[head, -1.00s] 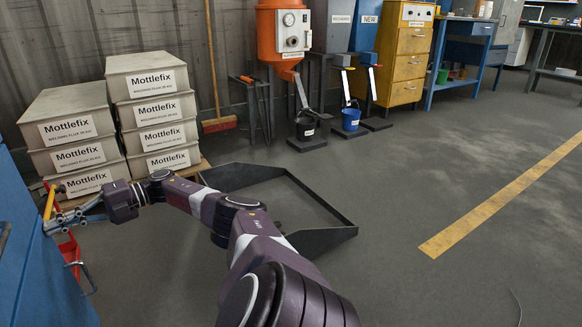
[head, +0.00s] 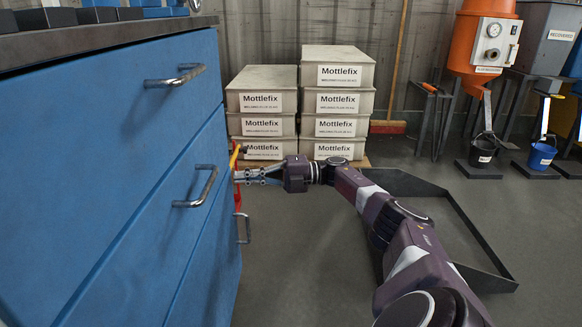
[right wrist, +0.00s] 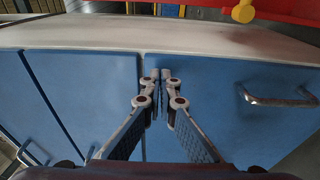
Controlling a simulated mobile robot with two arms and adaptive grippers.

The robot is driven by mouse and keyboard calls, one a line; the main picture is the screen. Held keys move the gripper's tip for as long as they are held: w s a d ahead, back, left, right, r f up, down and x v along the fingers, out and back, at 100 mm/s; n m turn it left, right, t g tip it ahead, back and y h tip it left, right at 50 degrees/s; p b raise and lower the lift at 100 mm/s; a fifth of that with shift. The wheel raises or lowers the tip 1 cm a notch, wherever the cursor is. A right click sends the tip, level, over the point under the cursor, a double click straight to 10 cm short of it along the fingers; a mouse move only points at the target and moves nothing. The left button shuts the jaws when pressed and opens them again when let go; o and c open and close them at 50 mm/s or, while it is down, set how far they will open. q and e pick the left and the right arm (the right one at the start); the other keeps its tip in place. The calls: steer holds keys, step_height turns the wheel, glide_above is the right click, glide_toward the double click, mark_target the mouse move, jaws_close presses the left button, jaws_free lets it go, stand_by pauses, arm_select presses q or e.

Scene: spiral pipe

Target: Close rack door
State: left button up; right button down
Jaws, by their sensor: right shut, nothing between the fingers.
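A blue cabinet (head: 110,150) with metal handles fills the left of the head view. Its blue fronts (right wrist: 235,90) also fill the right wrist view, with a dark seam between two of them. I cannot tell which part is the rack door. My right gripper (head: 240,177) is at the cabinet's far edge, beside the middle handle (head: 197,186). In the right wrist view the right gripper (right wrist: 162,78) is shut and empty, its tips together in front of the blue fronts near the seam; contact is unclear. My left gripper is not in view.
Red and yellow parts (right wrist: 243,12) show beyond the cabinet's pale edge. Stacked Mottlefix boxes (head: 337,100) stand by the wall. A low dark frame (head: 480,250) lies on the floor behind my right arm. An orange hopper (head: 480,40) and buckets (head: 541,155) stand at right.

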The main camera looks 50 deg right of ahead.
steer(key=v, duration=1.1)
steer(key=shift+f, duration=0.15)
steer(key=shift+s+a, duration=0.15)
